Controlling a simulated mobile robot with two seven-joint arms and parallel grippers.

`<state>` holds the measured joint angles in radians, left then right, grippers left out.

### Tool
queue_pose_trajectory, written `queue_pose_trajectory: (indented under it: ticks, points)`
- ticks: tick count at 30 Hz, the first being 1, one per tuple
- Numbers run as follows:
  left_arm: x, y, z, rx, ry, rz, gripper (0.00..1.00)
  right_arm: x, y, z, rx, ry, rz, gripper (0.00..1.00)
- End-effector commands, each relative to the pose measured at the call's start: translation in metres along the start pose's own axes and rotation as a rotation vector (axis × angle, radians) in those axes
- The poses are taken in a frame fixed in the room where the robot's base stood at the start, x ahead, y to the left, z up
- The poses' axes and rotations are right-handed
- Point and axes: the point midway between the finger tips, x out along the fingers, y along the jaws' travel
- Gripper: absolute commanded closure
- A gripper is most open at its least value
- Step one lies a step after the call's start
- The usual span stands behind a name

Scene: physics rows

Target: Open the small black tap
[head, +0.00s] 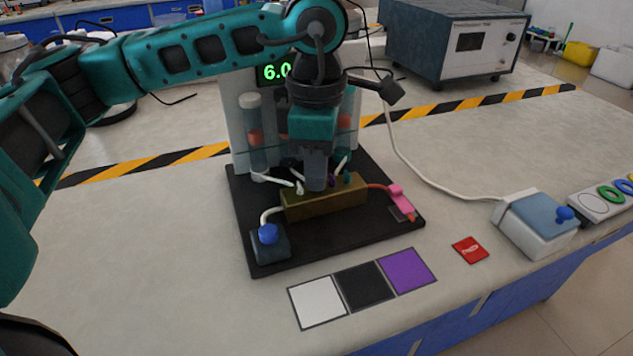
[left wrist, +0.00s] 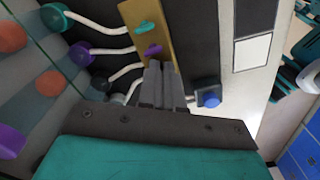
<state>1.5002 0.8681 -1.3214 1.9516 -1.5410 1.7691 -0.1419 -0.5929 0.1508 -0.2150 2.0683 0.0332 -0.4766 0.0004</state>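The small black tap does not show clearly in either view; the fingers cover the part of the brass block past the purple tap. The brass block (head: 325,199) lies on the black board and also shows in the left wrist view (left wrist: 132,14). It carries a teal tap (left wrist: 145,27) and a purple tap (left wrist: 152,50). My left gripper (head: 316,187) points down at the block, its fingertips at its top. In the left wrist view its fingers (left wrist: 160,68) are close together, just beyond the purple tap. Whether something is between them is hidden. My right gripper is not in view.
A blue-knobbed box (head: 269,244) stands at the board's front left corner, a pink clip (head: 401,199) at its right. Clear tubes stand behind my gripper, with a green display (head: 275,72). White, black and purple squares (head: 363,286) lie in front. A blue-topped box (head: 538,222) stands right.

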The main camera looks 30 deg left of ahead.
Motion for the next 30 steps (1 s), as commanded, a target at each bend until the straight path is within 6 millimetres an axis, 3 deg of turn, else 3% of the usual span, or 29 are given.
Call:
queue_pose_trajectory:
  ticks: [5,16,23,24,26,30]
  points:
    - [0.0009,-0.0004,0.0002,-0.127,0.0,-0.002,1.0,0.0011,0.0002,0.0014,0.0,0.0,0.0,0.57]
    - [0.0009,-0.0004,0.0003,-0.172,0.0,-0.002,1.0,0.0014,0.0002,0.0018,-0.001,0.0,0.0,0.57]
    - [0.0013,-0.0005,0.0002,-0.459,0.0,-0.003,1.0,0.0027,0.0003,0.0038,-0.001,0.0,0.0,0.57]
    - [0.0007,-0.0004,0.0001,-0.463,0.0,-0.002,0.93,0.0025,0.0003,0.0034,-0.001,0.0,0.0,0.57]
    - [0.0005,-0.0003,0.0001,-0.46,0.001,-0.002,0.87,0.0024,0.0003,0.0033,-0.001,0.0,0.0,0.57]
    - [0.0003,-0.0002,0.0,-0.458,0.0,-0.001,0.86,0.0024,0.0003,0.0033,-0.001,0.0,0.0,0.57]
